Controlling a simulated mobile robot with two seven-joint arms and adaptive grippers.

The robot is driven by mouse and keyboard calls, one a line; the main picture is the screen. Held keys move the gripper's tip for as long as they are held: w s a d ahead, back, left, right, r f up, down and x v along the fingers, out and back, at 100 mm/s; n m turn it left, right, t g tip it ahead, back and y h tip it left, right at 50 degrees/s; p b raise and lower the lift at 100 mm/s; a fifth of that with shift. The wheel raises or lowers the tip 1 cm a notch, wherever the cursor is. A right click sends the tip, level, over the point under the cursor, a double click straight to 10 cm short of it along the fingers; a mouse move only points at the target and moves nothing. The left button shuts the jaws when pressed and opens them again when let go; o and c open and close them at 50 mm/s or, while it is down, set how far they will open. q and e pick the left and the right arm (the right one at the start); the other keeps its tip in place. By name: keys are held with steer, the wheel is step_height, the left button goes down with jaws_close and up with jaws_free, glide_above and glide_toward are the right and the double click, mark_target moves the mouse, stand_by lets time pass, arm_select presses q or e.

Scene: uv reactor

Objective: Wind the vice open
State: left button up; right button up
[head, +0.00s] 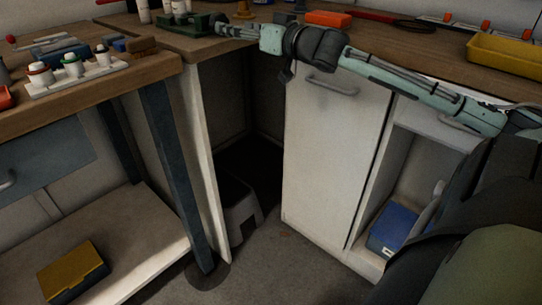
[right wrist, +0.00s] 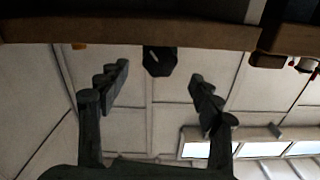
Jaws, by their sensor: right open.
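The green vice (head: 188,25) stands on the wooden worktop at the back corner, at the top of the head view. My right arm reaches across from the right, and its gripper (head: 226,29) is at the vice's right end. In the right wrist view my right gripper (right wrist: 160,92) is open, with its fingers wide apart. A dark, blunt-ended part (right wrist: 160,60) shows between and beyond the fingers, below the wooden edge; I cannot tell which part of the vice it is. Nothing is between the fingertips that I can see touching them. My left gripper is out of view.
A white rack of small bottles (head: 75,73) stands on the left bench. A yellow tray (head: 500,55) and an orange box (head: 328,18) lie on the right worktop. White cupboards (head: 330,150) stand below it. A grey step stool (head: 240,208) fills the dark corner gap.

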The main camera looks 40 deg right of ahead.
steer(key=s+a+f+g+h, duration=0.1)
steer(key=s+f, duration=0.5)
steer(key=f, duration=0.9)
steer(key=s+f+g+h+p, duration=0.1)
steer(key=s+f+g, duration=0.5)
steer(key=f, duration=0.9)
steer(key=shift+a+f+h, duration=0.15)
steer(key=shift+a+h, duration=0.2)
steer(key=shift+h, duration=0.55)
